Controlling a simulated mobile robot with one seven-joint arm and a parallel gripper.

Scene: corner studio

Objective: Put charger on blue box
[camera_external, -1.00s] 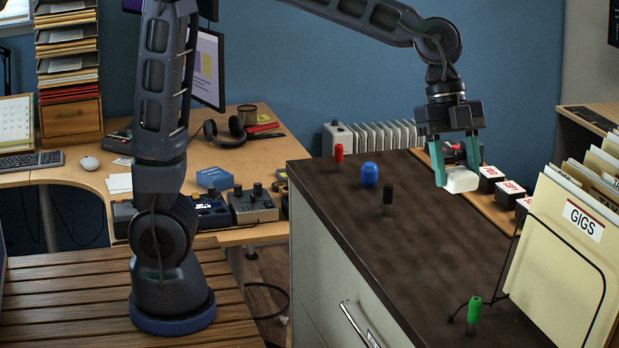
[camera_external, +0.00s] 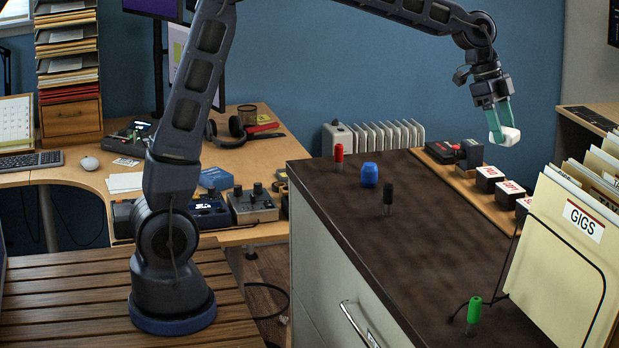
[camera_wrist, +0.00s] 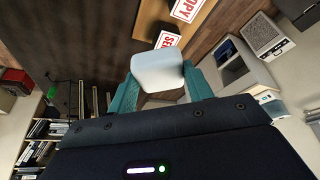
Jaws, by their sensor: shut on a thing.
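My gripper (camera_external: 503,127) is shut on a white block with rounded edges, which I take to be the charger (camera_external: 507,137). It is held in the air above the far right of the dark cabinet top, near the row of stamps. In the wrist view the charger (camera_wrist: 158,72) sits between the two teal fingers of my gripper (camera_wrist: 160,80). A blue box (camera_external: 214,178) lies on the wooden desk at the left, behind the control devices and well away from my gripper. The wrist view does not show the blue box.
The dark cabinet top (camera_external: 420,230) carries a red marker (camera_external: 339,152), a small blue object (camera_external: 369,175), a black marker (camera_external: 388,195) and a green marker (camera_external: 474,311).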

